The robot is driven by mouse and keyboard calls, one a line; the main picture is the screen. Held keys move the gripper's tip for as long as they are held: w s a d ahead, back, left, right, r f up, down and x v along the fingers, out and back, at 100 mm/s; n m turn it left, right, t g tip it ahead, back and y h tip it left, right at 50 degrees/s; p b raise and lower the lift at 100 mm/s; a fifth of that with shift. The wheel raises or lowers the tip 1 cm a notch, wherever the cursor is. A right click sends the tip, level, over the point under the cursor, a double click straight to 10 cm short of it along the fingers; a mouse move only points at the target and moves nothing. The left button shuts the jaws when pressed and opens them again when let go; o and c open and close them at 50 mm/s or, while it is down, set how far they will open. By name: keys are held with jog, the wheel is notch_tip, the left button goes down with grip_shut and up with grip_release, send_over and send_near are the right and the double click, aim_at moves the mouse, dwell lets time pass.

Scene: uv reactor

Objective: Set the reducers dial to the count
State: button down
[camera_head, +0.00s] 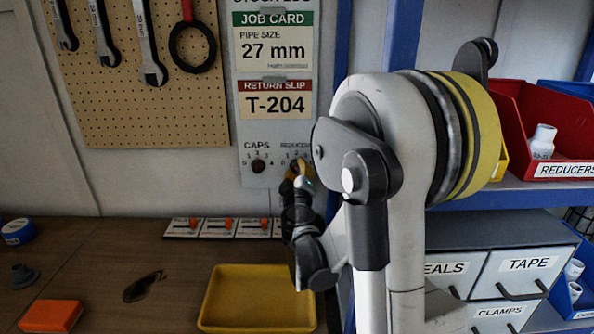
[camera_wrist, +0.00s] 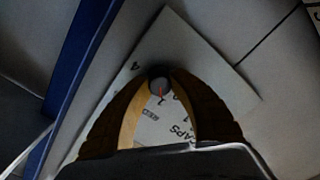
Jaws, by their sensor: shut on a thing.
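The panel has a CAPS dial (camera_head: 258,166) on the left and a REDUCERS dial on the right, the latter mostly hidden behind my gripper (camera_head: 297,174) in the head view. A "4" shows beside the knob, and the CAPS lettering lies between the fingers. The exact number under the pointer is unclear. A red REDUCERS bin (camera_head: 561,148) stands on the shelf at right, with a white fitting (camera_head: 541,141) showing; its inside is partly hidden.
A job card (camera_head: 273,45) reads 27 mm and a return slip (camera_head: 275,103) reads T-204. A yellow tray (camera_head: 258,299), an orange block (camera_head: 50,316) and a row of switches (camera_head: 216,228) are on the bench. A blue shelf post (camera_head: 400,35) stands close to my arm.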

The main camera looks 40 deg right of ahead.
jog(key=c, duration=1.1)
grip_release()
jog(key=v, duration=1.2)
